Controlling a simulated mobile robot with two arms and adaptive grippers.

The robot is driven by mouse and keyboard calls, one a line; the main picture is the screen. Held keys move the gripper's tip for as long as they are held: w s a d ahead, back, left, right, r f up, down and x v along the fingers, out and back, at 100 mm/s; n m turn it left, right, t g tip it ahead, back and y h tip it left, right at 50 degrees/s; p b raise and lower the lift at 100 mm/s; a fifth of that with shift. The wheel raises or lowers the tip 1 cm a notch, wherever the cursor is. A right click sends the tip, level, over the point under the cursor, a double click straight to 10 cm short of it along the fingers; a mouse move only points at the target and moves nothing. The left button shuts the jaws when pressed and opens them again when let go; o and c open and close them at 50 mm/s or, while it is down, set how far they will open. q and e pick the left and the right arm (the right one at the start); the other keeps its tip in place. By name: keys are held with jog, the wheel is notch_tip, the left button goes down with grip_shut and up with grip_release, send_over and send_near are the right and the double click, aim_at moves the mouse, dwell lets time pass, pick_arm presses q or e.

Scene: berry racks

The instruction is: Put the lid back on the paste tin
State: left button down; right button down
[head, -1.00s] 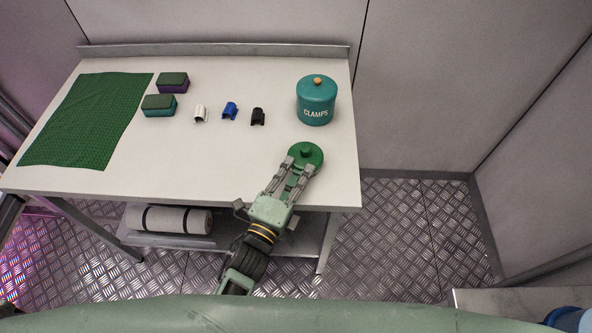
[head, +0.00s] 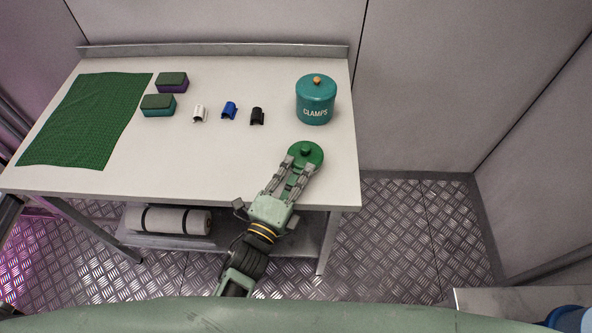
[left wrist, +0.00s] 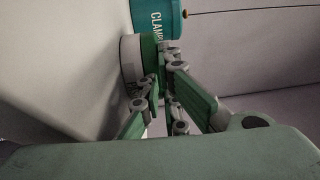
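From the head the lid hides the tin's body. My left gripper (head: 298,168) comes from the front, its fingers apart over the lid's near side, short of the knob. It also shows in the left wrist view (left wrist: 160,75); contact with the lid is unclear. My right gripper is out of view.
A teal CLAMPS canister (head: 316,101) with an orange knob stands behind the lid. Black (head: 257,117), blue (head: 229,111) and white (head: 200,114) clips, two sponge-like blocks (head: 158,106) and a green mat (head: 85,120) lie left. The table's (head: 180,170) front middle is clear.

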pick_arm(q)
jog(key=shift+s+a+f+g+y, duration=0.1)
jog(key=shift+f+g+y, duration=0.05)
jog(key=shift+f, duration=0.45)
jog(key=shift+s+a+f+g+y, duration=0.1)
jog(key=shift+f+g+y, duration=0.05)
jog(key=shift+f, duration=0.4)
jog(key=c, duration=1.9)
grip_release()
jog(key=shift+c, duration=1.3)
jog(key=shift+o, duration=0.4)
jog(key=o, duration=0.3)
jog(key=shift+w+r+p, duration=0.15)
jog(key=shift+r+p, duration=0.45)
jog(key=shift+w+r+p, duration=0.15)
jog(key=shift+r+p, duration=0.4)
jog(key=shift+w+r+p, duration=0.1)
jog(key=shift+r+p, duration=0.4)
jog(key=shift+r, duration=0.1)
jog(key=shift+d+r+p, duration=0.1)
jog(key=shift+r+p, duration=1.55)
jog(key=shift+r, duration=0.45)
